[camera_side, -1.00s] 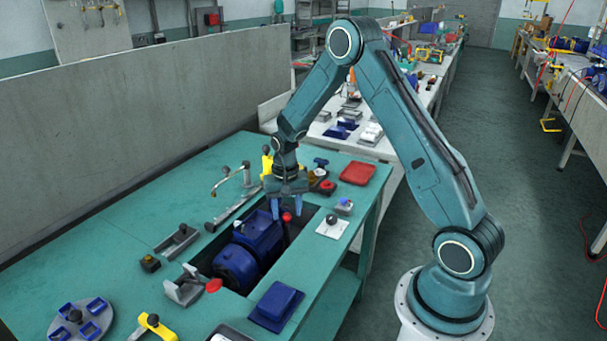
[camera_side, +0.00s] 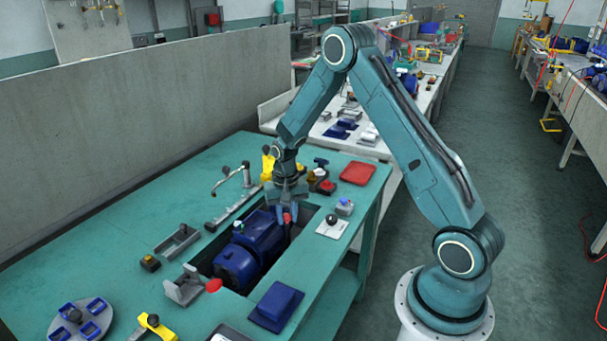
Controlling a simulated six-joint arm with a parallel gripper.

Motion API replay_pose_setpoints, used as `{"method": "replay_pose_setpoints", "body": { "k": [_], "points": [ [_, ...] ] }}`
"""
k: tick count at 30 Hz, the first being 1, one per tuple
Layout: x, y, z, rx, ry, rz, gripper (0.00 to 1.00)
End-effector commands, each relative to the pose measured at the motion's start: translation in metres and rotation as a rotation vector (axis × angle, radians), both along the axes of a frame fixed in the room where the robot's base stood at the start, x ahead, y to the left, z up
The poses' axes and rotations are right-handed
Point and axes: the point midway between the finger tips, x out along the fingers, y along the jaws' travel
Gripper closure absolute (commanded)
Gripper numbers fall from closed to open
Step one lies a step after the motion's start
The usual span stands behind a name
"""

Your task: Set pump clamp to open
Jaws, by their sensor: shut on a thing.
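The blue pump (camera_side: 240,262) lies in a rectangular recess of the green bench. A dark lever with a red knob (camera_side: 287,219) stands at the recess's right side, close to the pump's far end; I take it for the pump clamp's handle. The fingers and wrist hide part of the knob and the pump's far end. The lever's lower part is hard to make out.
A white plate with a black knob (camera_side: 332,223) lies just right of the recess. Behind my gripper are a red pad (camera_side: 358,173) and a yellow part (camera_side: 267,163). A curved metal pipe (camera_side: 232,180) stands to the left. A blue block (camera_side: 277,305) lies at the front right.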

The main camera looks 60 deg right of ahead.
Motion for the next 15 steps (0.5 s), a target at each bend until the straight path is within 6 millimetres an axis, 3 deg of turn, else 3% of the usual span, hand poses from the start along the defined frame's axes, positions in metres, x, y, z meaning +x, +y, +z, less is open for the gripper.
{"method": "replay_pose_setpoints", "body": {
  "k": [15],
  "points": [
    [-0.034,0.000,0.001,-0.001,0.001,-0.001,1.00]
  ]
}}
